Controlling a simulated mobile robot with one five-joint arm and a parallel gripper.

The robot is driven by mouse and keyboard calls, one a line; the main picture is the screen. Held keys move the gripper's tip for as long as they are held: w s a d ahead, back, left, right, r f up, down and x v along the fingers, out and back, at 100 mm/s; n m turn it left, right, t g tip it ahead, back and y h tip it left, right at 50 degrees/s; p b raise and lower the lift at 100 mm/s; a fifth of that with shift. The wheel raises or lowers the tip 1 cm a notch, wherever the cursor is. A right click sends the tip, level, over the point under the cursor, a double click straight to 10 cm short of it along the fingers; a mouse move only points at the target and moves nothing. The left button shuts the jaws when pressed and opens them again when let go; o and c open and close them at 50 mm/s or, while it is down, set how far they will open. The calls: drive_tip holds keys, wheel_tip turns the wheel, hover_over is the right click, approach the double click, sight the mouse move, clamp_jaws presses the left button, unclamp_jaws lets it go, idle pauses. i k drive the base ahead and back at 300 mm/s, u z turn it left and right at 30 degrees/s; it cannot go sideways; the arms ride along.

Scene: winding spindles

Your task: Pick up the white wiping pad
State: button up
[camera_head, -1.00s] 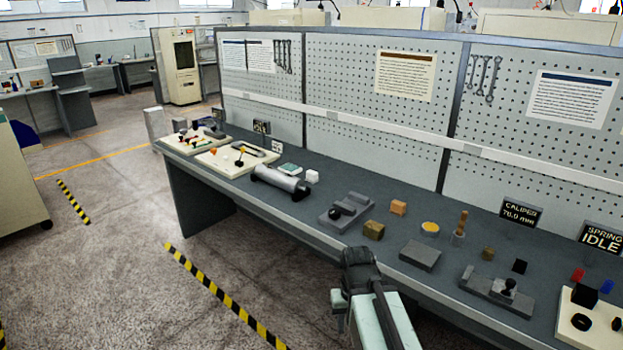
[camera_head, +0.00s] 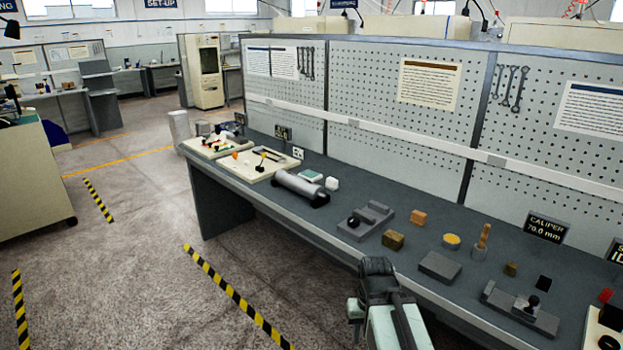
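A small white block (camera_head: 332,183), which looks like the white wiping pad, lies on the dark grey workbench (camera_head: 290,215). It is just right of a flat green-topped piece (camera_head: 310,176) and behind the right end of a grey metal cylinder (camera_head: 300,187). My gripper (camera_head: 376,268) is at the bottom of the view, by the bench's front edge, well to the front and right of the pad and apart from it. Its fingers are not clearly visible, so I cannot tell their opening.
Two cream trays (camera_head: 262,174) with small parts sit at the bench's left end. A grey fixture (camera_head: 366,222), wooden blocks (camera_head: 393,240), a grey block (camera_head: 440,266) and a caliper sign (camera_head: 546,227) stand to the right. A pegboard backs the bench. Floor to the left is open.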

sight(332, 184)
drive_tip(key=k, duration=1.65)
drive_tip(key=z, duration=0.1)
drive_tip(key=i, duration=2.5)
drive_tip(key=u, duration=0.6)
drive_tip(key=i, duration=0.95)
drive_tip(key=u, duration=1.15)
